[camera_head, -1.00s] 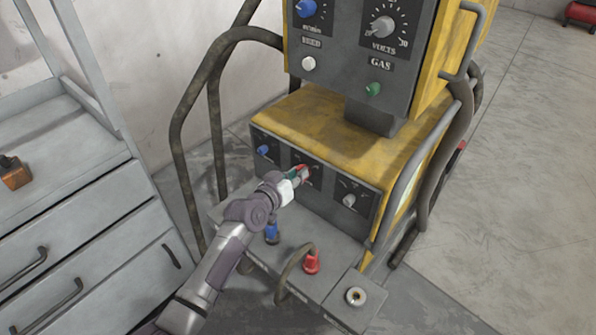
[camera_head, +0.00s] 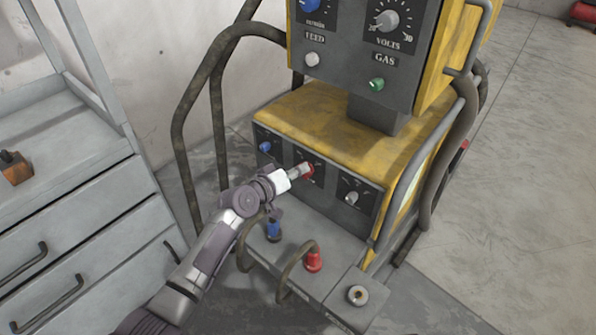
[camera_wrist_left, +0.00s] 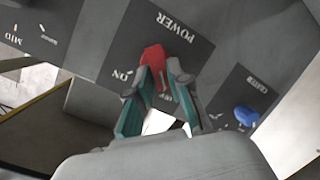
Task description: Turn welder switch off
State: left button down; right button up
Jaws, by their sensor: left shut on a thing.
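The welder (camera_head: 345,125) is a yellow machine with dark front panels. Its red power switch (camera_head: 309,170) is on the lower panel, between a blue knob (camera_head: 265,146) and a grey knob (camera_head: 351,198). In the left wrist view the red switch (camera_wrist_left: 153,57) sits under the label POWER, with ON and OFF marks beside it. My left gripper (camera_head: 301,171) reaches it from the front left. In the left wrist view its teal-padded fingers (camera_wrist_left: 160,80) are shut on the red switch and partly hide it. My right gripper is not in view.
A ledge below the panel holds a blue plug (camera_head: 273,230), a red plug (camera_head: 313,261) with a cable, and a metal socket (camera_head: 357,295). Bent hoses stand left of the welder. A grey drawer cabinet (camera_head: 75,225) is at the left.

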pick_arm(q)
jog(key=c, duration=1.1)
grip_release()
jog(key=v, duration=1.2)
jog(key=shift+f, duration=0.1)
